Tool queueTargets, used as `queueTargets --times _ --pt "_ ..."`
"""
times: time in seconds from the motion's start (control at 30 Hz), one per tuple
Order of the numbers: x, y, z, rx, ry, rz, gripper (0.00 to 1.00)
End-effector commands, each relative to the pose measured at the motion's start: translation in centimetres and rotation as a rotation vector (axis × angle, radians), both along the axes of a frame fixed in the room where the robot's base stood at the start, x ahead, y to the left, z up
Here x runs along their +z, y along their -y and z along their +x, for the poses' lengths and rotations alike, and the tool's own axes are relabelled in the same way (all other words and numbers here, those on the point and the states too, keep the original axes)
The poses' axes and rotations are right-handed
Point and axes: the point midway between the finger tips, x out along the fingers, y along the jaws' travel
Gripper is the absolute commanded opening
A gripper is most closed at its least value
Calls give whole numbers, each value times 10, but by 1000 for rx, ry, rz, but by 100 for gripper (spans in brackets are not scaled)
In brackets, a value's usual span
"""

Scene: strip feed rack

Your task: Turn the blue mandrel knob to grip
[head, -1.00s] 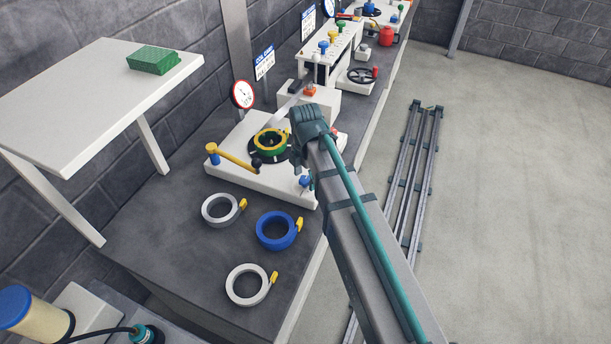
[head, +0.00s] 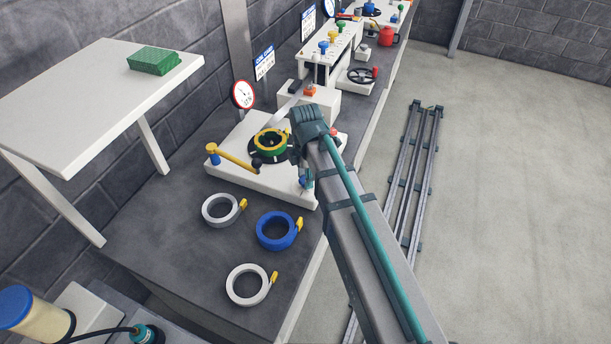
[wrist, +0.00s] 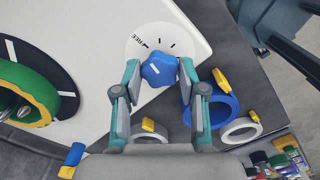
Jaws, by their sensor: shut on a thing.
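The blue mandrel knob (wrist: 158,69) sits on a round white dial (wrist: 136,45) at the corner of the white machine base. A white line shows on the knob's top. The dial bears the word FREE and several black marks; other lettering is hidden. My gripper (wrist: 158,78) has one finger on each side of the knob and is shut on it. In the head view my gripper (head: 306,178) is at the base's front right corner, and my arm hides most of the knob.
A green and yellow coil (head: 269,141) sits on the base's black disc, beside a yellow crank arm (head: 235,157). A blue roll (head: 277,231) and two pale rolls (head: 221,210) (head: 248,285) lie on the bench in front. A gauge (head: 243,95) stands behind.

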Motion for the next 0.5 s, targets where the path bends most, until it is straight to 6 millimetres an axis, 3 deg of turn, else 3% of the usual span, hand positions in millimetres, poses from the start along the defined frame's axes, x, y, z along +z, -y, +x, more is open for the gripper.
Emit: queueTargets --times 0.5 --pt "1 0 -1 -488 0 -1 6"
